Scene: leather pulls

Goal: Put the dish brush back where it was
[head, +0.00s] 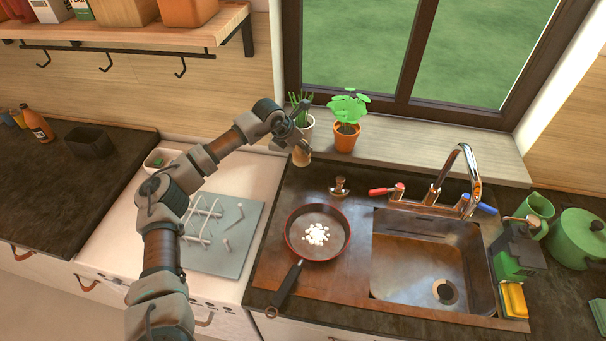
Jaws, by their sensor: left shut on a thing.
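My left gripper (301,137) is at the back of the counter, in front of the windowsill and close to the two potted plants. It is shut on a small tan thing (301,157), which hangs just below the fingers. This looks like the dish brush, but it is small and partly covered by the gripper, so I cannot be sure. I cannot tell whether it touches the counter. A small brown knobbed thing (340,187) stands on the counter to its right, behind the pan. My right gripper is out of view.
A frying pan (318,232) with white pieces stands left of the sink (425,257). The tap (467,175) rises behind the sink. A leafy plant (346,136) stands on the sill. A dark caddy (515,257) and a green pot (580,238) are at right.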

